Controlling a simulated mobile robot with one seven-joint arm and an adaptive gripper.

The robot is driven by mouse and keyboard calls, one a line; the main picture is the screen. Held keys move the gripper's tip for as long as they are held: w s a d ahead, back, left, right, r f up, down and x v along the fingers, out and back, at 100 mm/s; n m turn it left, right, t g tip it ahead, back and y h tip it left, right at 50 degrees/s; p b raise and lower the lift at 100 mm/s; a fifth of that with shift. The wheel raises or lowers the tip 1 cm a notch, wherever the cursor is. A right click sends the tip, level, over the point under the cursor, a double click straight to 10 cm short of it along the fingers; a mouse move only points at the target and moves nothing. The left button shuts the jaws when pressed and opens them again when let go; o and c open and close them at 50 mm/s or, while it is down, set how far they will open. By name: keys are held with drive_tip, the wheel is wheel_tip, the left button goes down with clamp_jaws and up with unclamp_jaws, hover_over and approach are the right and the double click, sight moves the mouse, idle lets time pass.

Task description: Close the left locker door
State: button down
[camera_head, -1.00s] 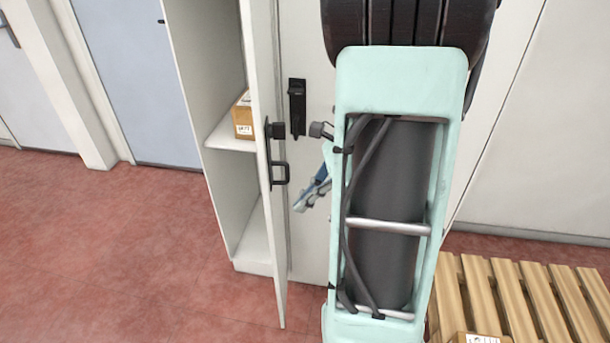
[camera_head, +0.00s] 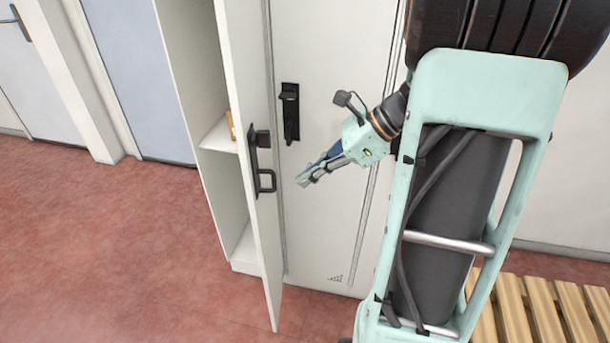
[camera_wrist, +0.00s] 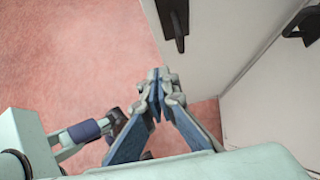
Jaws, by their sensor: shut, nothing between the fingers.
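The left locker door (camera_head: 250,110) stands ajar, swung out toward me, with a black handle (camera_head: 265,181) on its face. The handle also shows at the top of the wrist view (camera_wrist: 174,20). Behind the door is the open left locker with a shelf (camera_head: 220,136). My gripper (camera_head: 302,181) is shut and empty. It is right of the door's handle, in front of the closed neighbouring door, and appears apart from both. In the wrist view my gripper (camera_wrist: 158,76) points toward the floor and the open door's lower part.
The closed right locker door (camera_head: 330,60) has a black handle (camera_head: 290,112). A cardboard box (camera_head: 231,124) on the shelf is mostly hidden by the open door. Red floor (camera_head: 120,250) is clear at left.

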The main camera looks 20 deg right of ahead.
sight(254, 200)
drive_tip(key=x, duration=0.3)
drive_tip(key=a+r+x, duration=0.1)
drive_tip(key=x, duration=0.2)
drive_tip(key=b+x, duration=0.1)
drive_tip(key=x, duration=0.2)
drive_tip(key=shift+w+a+r, duration=0.1)
drive_tip(key=shift+w+a, duration=0.1)
drive_tip(key=shift+w, duration=0.1)
drive_tip(key=shift+w+a, duration=0.3)
drive_tip(key=shift+a, duration=0.3)
drive_tip(key=shift+a, duration=0.1)
